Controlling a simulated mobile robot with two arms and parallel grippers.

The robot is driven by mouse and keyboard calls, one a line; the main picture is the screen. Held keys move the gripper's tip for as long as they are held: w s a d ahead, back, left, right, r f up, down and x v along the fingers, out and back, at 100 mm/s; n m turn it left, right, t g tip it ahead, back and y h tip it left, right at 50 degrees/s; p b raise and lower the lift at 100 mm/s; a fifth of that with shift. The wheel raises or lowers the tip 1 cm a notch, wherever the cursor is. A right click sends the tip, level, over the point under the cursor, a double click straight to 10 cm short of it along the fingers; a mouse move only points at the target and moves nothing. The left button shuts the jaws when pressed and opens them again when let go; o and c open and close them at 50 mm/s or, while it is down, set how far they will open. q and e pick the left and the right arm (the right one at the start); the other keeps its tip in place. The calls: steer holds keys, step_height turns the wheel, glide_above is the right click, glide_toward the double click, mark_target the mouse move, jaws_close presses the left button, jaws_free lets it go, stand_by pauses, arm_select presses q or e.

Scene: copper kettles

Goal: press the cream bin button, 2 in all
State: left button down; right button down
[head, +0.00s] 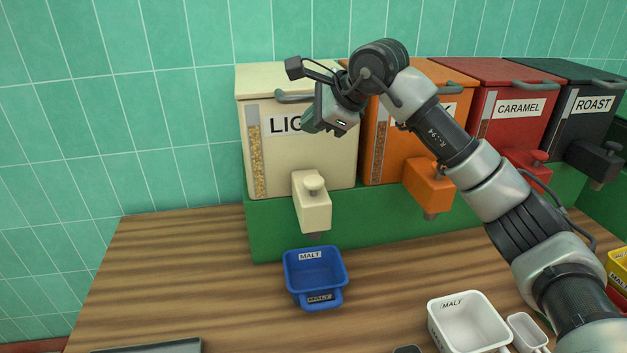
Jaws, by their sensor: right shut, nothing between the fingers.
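The cream bin (300,165) stands at the left end of a row of bins, its label partly hidden and showing "LIG". Its cream spout juts forward with a round button (314,183) on top. A blue tub (292,276) labelled MALT sits on the counter below and slightly in front of the spout, and no grain shows in it. My right gripper (311,123) is shut and empty, in front of the cream bin's label, above the button and apart from it. My left gripper is not in view.
An orange bin (375,165), a red CARAMEL bin (505,128) and a black ROAST bin (578,125) stand to the right. A white MALT tub (447,325) and a small white scoop (527,330) sit at the front right. The wooden counter (180,270) is clear at left.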

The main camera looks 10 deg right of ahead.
mark_target(307, 179)
step_height(307, 179, down, 8)
steer(key=b, duration=0.5)
steer(key=shift+f+b, duration=0.25)
steer(key=shift+b, duration=0.05)
stand_by(1.6)
steer(key=shift+f+b, duration=0.3)
steer(key=shift+f, duration=0.05)
steer(key=shift+f+b, duration=0.7)
steer(key=shift+f, duration=0.3)
stand_by(0.8)
steer(key=shift+r, duration=0.1)
steer(key=shift+r+p, duration=0.95)
steer(key=shift+r, duration=0.35)
steer(key=shift+r+p, duration=1.7)
steer(key=shift+r, duration=0.8)
